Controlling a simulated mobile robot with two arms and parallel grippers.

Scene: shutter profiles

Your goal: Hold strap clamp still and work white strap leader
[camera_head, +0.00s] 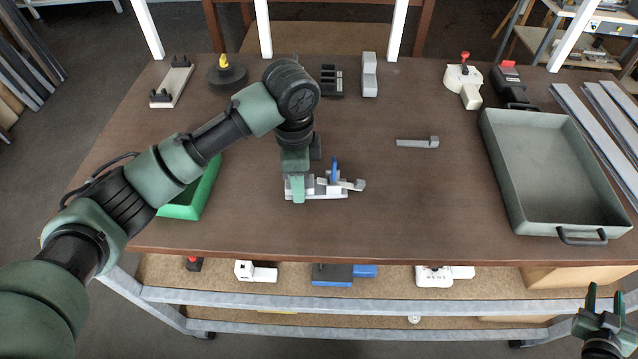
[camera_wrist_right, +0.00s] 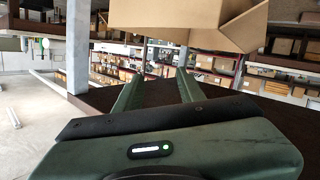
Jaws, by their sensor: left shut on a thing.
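The strap clamp (camera_head: 325,191), a pale grey device with an upright blue lever (camera_head: 334,168), lies on the brown table near the middle. My left gripper (camera_head: 298,188) comes down over its left end and is shut on it. The arm and fingers hide part of that end. A small pale piece (camera_head: 355,185) sticks out at its right end; I cannot tell whether this is the white strap leader. My right gripper (camera_head: 605,298) is beyond the table's front right corner, open and empty, away from the clamp. In the right wrist view its fingers (camera_wrist_right: 158,92) stand apart.
A grey tray (camera_head: 488,150) stands at the right, a green tray (camera_head: 205,190) at the left, partly behind my arm. A small grey part (camera_head: 417,142) lies right of the clamp. Several devices line the back edge.

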